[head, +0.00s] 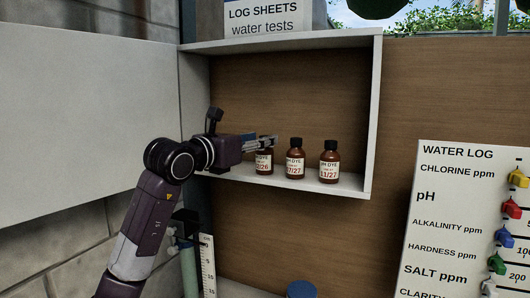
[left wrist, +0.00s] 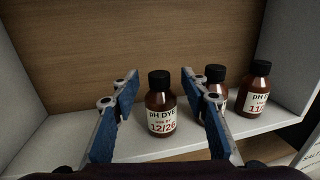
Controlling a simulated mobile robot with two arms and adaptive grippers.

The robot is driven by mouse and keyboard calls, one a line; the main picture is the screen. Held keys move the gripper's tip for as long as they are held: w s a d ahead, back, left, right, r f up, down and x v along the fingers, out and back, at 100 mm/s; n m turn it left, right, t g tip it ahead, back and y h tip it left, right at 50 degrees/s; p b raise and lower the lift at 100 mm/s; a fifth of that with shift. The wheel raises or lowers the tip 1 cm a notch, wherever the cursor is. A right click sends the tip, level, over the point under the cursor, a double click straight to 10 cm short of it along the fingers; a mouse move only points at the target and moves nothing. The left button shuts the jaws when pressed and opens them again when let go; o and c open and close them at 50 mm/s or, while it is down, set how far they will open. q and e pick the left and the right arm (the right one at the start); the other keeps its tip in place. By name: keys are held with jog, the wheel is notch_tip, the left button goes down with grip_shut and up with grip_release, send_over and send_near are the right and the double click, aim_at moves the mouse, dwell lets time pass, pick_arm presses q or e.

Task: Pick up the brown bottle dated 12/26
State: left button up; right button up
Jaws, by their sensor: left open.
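The brown bottle dated 12/26 (left wrist: 161,108) stands upright on the shelf, black cap up, label facing my left wrist camera. In the head view the same bottle (head: 264,165) is partly hidden behind my left gripper (head: 262,142). In the left wrist view my left gripper (left wrist: 162,88) is open, with one blue finger on each side of the bottle in the picture. Whether the fingers reach fully around it I cannot tell. Nothing is held. My right gripper is not in view.
Two similar brown bottles stand to the right, one marked 7/27 (head: 295,162) and one 11/27 (head: 329,164). The right finger overlaps the middle bottle in the wrist view. The open cabinet (head: 372,120) has side walls and a shelf edge. A water log board (head: 455,220) is at right.

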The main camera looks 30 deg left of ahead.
pick_arm(q)
jog(key=shift+w+d+r+p, duration=0.15)
jog(key=shift+w+p, duration=0.4)
jog(key=shift+w, duration=0.95)
grip_shut()
jog(key=shift+s, duration=0.1)
